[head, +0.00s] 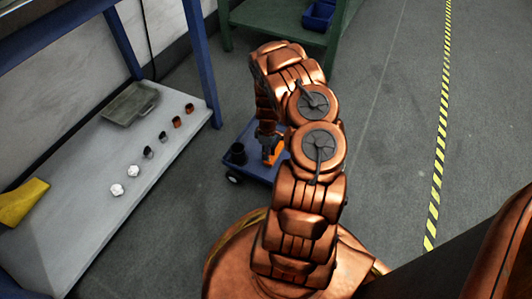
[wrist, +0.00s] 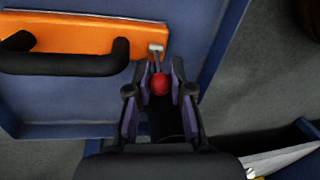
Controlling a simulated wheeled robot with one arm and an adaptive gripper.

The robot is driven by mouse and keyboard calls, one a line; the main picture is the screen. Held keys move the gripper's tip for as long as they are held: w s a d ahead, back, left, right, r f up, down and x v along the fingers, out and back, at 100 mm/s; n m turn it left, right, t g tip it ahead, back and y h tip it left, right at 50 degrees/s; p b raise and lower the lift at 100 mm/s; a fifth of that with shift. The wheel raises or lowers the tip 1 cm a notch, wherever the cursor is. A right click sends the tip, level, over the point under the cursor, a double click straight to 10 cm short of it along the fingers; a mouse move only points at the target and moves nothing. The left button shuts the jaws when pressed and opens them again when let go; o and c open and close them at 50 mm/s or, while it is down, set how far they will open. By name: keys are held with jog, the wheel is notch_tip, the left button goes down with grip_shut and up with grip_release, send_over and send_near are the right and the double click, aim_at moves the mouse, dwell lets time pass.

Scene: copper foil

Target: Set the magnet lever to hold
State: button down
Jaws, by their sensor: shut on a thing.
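The magnet lever (wrist: 160,83) is a short metal stem with a red ball knob, seen in the wrist view. It comes out of a small metal plate at the right end of an orange magnet body (wrist: 85,27) with a black handle (wrist: 70,62). My gripper (wrist: 160,80) has its dark fingers on both sides of the red knob and is shut on it. In the head view the orange body (head: 277,150) shows on the blue cart, partly behind my arm.
A grey bench (head: 100,190) with several small items is at the left. A green shelf (head: 270,22) stands behind. The floor at the right is clear.

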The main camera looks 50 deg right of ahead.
jog(key=shift+w+a+f+g+b, duration=0.2)
jog(key=shift+g+b, duration=0.1)
jog(key=shift+b, duration=0.1)
jog(key=shift+d+g+h, duration=0.15)
jog(key=shift+g+h, duration=0.15)
jog(key=c, duration=1.3)
grip_release()
jog(key=shift+r, duration=0.1)
jog(key=v, duration=1.2)
